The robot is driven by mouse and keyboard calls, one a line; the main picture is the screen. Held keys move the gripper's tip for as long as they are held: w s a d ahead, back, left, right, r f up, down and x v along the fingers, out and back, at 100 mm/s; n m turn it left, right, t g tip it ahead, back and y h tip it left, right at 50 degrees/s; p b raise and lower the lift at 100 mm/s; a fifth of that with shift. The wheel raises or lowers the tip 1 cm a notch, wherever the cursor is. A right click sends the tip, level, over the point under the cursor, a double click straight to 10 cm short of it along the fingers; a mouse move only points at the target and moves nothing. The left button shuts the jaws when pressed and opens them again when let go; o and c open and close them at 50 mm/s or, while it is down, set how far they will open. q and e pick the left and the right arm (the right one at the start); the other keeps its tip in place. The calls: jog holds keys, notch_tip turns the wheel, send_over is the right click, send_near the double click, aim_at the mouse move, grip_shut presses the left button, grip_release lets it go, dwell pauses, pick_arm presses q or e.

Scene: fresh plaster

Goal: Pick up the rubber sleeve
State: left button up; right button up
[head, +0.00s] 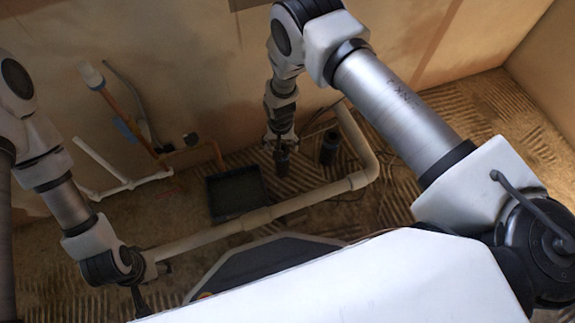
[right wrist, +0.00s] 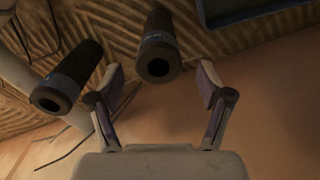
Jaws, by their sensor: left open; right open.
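Two black hollow tubes stand on the ridged floor; both look like rubber sleeves. One tube (head: 282,166) is right under my right gripper (head: 280,147). In the right wrist view that tube (right wrist: 159,48) shows its open end between the fingertips of my right gripper (right wrist: 161,80). The gripper is open, with gaps on both sides of the tube. The other tube (head: 329,150) stands to the right; it is at the left in the right wrist view (right wrist: 68,78). My left gripper (head: 142,298) is open and empty at the lower left, far from both tubes.
A dark shallow tray (head: 212,197) lies left of the tubes. A beige pipe (head: 272,214) runs along the near side and bends up on the right (head: 357,142). White and copper pipes (head: 130,120) lean on the left. Thin cables lie on the floor near the tubes.

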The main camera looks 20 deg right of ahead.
aim_at(282, 167)
notch_tip(282, 167, down, 8)
jog(key=b, duration=0.4)
jog(key=shift+r, duration=0.15)
jog(key=shift+s, duration=0.1)
jog(key=c, duration=0.7)
jog(key=shift+c, duration=0.2)
